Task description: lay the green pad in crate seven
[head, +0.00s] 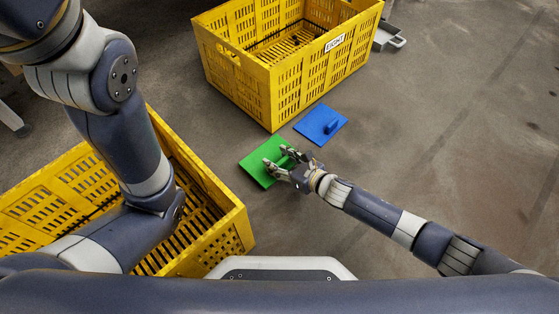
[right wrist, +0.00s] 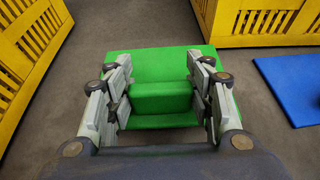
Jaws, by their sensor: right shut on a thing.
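The green pad (head: 257,166) is a flat square with a raised block grip (right wrist: 160,98) on top. It is at floor level or just above, between the two yellow crates; I cannot tell whether it touches the floor. My right gripper (head: 277,157) is shut on the grip, with one finger on each side in the right wrist view (right wrist: 158,85). A yellow crate (head: 226,215) stands at the left, empty where I see into it, partly hidden by my left arm; no label of it shows. My left gripper is out of view.
Another yellow crate (head: 240,88), labelled EIGHT (head: 335,42), stands at the back and looks empty. A blue pad (head: 313,127) with a block grip lies on the floor beside it, close to the green pad. The floor to the right is largely clear.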

